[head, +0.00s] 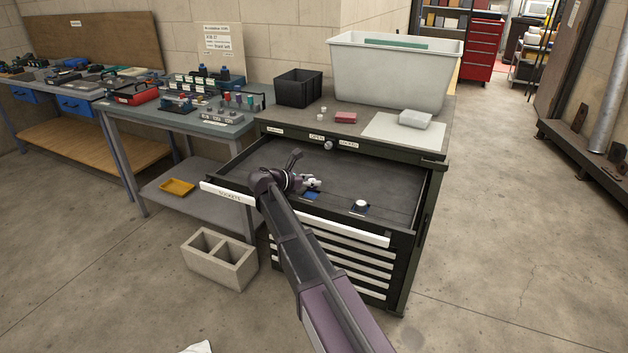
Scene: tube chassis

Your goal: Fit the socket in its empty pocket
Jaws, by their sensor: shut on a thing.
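The open top drawer (386,181) of the dark tool cabinet has a dark lining and a white front strip that reads as a sockets label. My gripper (313,184) is over the left half of the drawer, shut on what looks like the small silvery socket; fingers and socket are too small to separate clearly. A blue patch (311,197) shows in the lining just below the gripper in the picture, with nothing seen on it. The gripper's height above the lining is unclear.
The cabinet top carries a large pale bin (395,75), a black crate (298,88), a red block (345,117) and a small clear box (415,119). A workbench (215,123) stands to the left. A concrete block (220,262) lies on the floor by the drawer.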

